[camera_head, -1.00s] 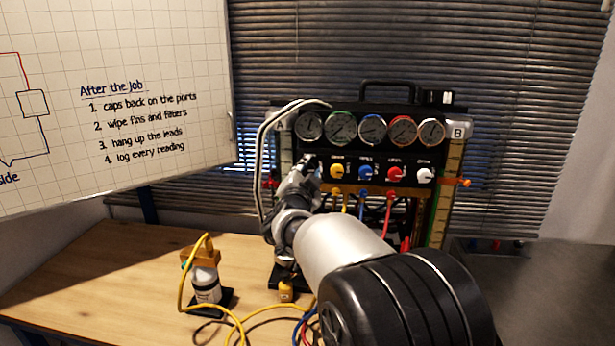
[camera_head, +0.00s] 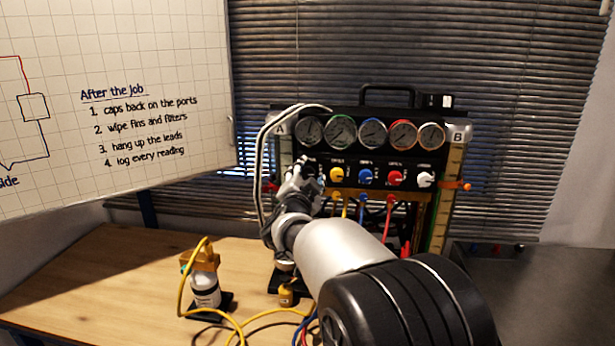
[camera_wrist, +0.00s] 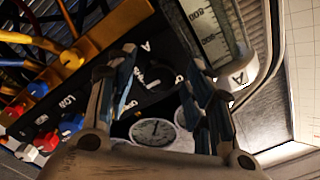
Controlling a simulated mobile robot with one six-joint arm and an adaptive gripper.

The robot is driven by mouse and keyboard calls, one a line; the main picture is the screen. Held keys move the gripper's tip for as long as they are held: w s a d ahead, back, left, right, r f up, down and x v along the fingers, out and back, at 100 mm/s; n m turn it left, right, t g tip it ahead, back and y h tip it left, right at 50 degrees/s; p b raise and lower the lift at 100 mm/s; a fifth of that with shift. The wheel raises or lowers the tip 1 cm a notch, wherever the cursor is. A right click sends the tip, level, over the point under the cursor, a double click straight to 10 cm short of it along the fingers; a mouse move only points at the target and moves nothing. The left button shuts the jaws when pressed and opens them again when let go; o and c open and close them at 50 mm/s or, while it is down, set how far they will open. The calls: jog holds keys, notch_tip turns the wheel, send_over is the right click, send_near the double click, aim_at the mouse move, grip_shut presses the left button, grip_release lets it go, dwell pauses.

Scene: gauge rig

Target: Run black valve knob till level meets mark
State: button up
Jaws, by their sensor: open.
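The black valve knob (camera_wrist: 154,76), with a white pointer line, shows in the wrist view on the black panel beside a letter A. My gripper (camera_wrist: 162,70) is open, its two fingers on either side of the knob in the picture; I cannot tell whether they touch it. In the head view my gripper (camera_head: 308,172) is in front of the panel's left end and hides the knob. The graduated level tube A (camera_wrist: 208,30) runs beside the panel in the wrist view; its liquid level and mark are not clear. Level tube B (camera_head: 449,190) has an orange marker (camera_head: 467,186).
Yellow (camera_head: 337,174), blue (camera_head: 365,176), red (camera_head: 395,178) and white (camera_head: 425,179) knobs line the panel beside my gripper. Gauges (camera_head: 372,133) sit above. Pale hoses (camera_head: 264,160) loop at left. Coloured hoses hang below.

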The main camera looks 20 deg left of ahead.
jog(key=v, duration=1.2)
dwell(0.4)
jog(key=p+v, duration=0.5)
jog(key=p, duration=0.1)
jog(key=b+x, duration=0.1)
jog(key=x, duration=1.6)
jog(key=shift+c, duration=0.5)
